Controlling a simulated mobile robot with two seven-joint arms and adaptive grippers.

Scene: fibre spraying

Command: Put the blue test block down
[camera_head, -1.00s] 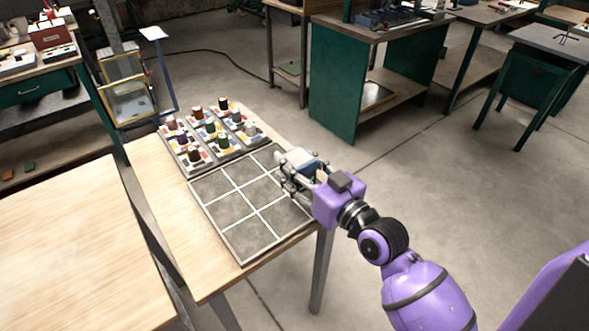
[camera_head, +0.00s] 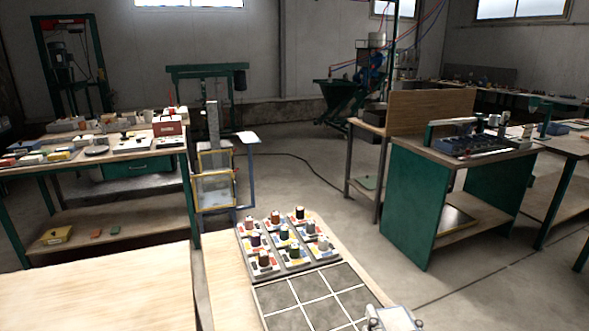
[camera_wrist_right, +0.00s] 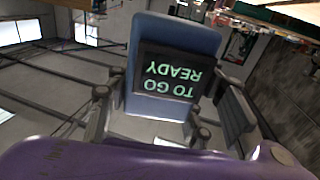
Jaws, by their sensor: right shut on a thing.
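The blue test block (camera_wrist_right: 174,48) fills the middle of the right wrist view. Its dark screen reads "READY TO GO" upside down. My right gripper (camera_wrist_right: 165,105) is shut on it, with fingers on both sides. In the head view only a pale part of the right gripper (camera_head: 393,319) shows at the bottom edge, by the right side of the grid tray (camera_head: 352,276). I cannot tell there whether the block touches the tray. The tray's visible grey squares are empty. My left gripper is out of view.
Trays with several coloured spools (camera_head: 284,240) stand just behind the grid tray on the wooden table (camera_head: 226,284). Another wooden surface (camera_head: 100,290) lies to the left. A green workbench (camera_head: 415,200) stands at the right, with open floor between.

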